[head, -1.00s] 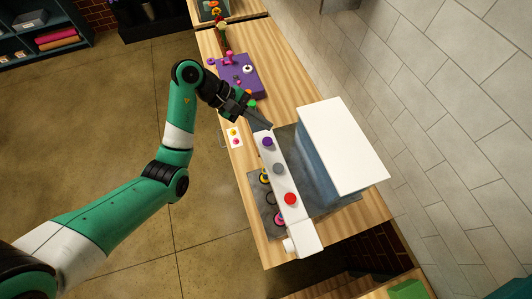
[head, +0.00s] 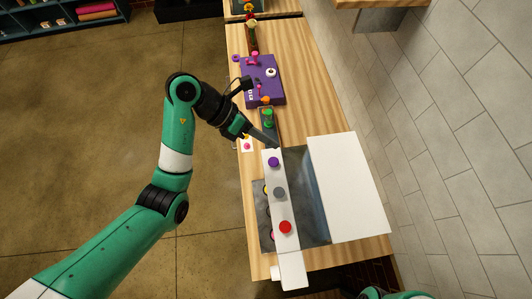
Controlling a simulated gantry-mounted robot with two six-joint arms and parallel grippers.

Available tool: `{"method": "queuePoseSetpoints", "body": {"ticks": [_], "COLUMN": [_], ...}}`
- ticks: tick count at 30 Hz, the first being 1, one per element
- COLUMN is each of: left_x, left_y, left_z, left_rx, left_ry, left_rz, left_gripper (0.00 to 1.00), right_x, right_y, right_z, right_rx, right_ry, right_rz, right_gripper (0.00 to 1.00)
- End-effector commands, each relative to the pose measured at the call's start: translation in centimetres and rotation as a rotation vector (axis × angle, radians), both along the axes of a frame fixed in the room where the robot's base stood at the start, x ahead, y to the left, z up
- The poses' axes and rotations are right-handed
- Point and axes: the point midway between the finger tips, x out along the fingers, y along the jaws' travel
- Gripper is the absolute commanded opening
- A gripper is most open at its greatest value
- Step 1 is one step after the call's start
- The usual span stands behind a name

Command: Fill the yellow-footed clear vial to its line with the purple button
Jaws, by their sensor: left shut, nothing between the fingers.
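The purple button (head: 273,161) sits at the far end of a white button strip, above a grey button (head: 279,193) and a red button (head: 285,227). My left gripper (head: 272,142) is shut and empty, its tips just beyond the strip's far end, close to the purple button. I cannot tell whether they touch the strip. A bit of yellow (head: 266,189) shows at the strip's left edge, perhaps the yellow foot of the vial. The strip hides the rest, so the vial's clear body and fill line cannot be seen. My right gripper is not in view.
A white-topped dispenser box (head: 347,185) stands right of the strip on the wooden table (head: 325,110). Beyond my gripper are a dark tray with a green item (head: 268,118) and a purple mat (head: 262,82). A small card (head: 247,145) lies at the table's left edge.

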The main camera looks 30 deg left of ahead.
Motion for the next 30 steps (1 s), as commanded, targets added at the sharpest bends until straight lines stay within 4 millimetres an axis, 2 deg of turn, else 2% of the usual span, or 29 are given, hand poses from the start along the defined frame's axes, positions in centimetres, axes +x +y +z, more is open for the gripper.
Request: {"method": "queuePoseSetpoints", "body": {"ticks": [11,16,20,30], "left_x": [0.0,0.0,-0.1,-0.1], "left_y": [-0.5,-0.4,-0.4,-0.4], "left_z": [0.0,-0.7,-2.0,-7.1], "left_rx": [0.001,0.000,0.000,0.001], "left_ry": [-0.001,-0.001,-0.001,-0.001], "left_rz": [-0.011,-0.011,-0.011,-0.010], "left_gripper": [0.00,0.00,0.00,0.00], "right_x": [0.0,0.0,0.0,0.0], "right_y": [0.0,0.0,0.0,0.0], "right_z": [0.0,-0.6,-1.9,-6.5], "right_rx": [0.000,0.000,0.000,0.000], "right_ry": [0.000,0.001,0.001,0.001], "right_rz": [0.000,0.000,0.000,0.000], "right_gripper": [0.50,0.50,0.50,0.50]}}
